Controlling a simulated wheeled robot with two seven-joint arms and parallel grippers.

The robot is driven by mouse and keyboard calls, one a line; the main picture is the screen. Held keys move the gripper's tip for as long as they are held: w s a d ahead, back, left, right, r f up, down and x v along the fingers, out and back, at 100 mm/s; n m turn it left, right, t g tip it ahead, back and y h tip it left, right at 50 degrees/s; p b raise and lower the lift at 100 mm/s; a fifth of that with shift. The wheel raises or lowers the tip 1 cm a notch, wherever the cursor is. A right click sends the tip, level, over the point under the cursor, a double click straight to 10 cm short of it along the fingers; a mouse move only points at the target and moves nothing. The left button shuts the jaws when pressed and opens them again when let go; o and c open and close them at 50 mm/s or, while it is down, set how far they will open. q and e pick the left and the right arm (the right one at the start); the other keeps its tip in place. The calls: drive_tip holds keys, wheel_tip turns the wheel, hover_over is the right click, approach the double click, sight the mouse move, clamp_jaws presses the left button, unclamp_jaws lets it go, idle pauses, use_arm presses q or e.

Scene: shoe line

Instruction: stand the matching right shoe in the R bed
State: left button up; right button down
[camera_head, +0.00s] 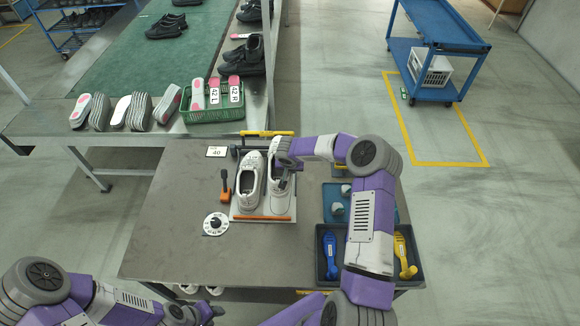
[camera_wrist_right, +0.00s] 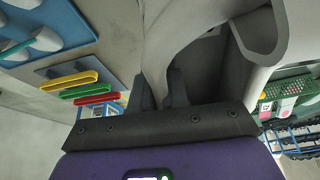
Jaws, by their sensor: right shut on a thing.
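A white left shoe (camera_head: 250,182) stands on the left side of the white board with two shoe beds (camera_head: 264,219), its toe toward the front orange bar. A second white shoe (camera_head: 283,205) is over the right bed, beside it and about parallel. My right gripper (camera_head: 286,160) is shut on this shoe at its rear opening. In the right wrist view the dark fingers (camera_wrist_right: 170,92) close on the pale shoe wall (camera_wrist_right: 185,40). The head view does not show whether its sole rests fully on the bed. My left gripper (camera_head: 212,311) is low at the bottom left, away from the shoes; its jaws are unclear.
An orange-handled tool (camera_head: 225,188), a round white dial (camera_head: 216,224) and a size card reading 40 (camera_head: 216,151) lie left of the board. A dark tray (camera_head: 328,281) with blue and yellow tools is at right. A green basket (camera_head: 213,115) stands behind. The table's left half is clear.

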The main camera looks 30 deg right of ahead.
drive_tip(key=shift+w+f, duration=0.2)
drive_tip(key=shift+f, duration=0.65)
drive_tip(key=shift+f+b, duration=0.85)
drive_tip(key=shift+f, duration=1.45)
wheel_tip(320, 180, down, 3)
drive_tip(key=b, duration=0.5)
drive_tip(key=shift+f, duration=0.2)
drive_tip(key=c, duration=1.1)
unclamp_jaws()
drive_tip(key=shift+o, duration=0.2)
drive_tip(key=shift+s, duration=0.1)
drive_tip(key=shift+r, duration=0.1)
drive_tip(key=shift+r+p, duration=1.5)
drive_tip(key=shift+r, duration=3.45)
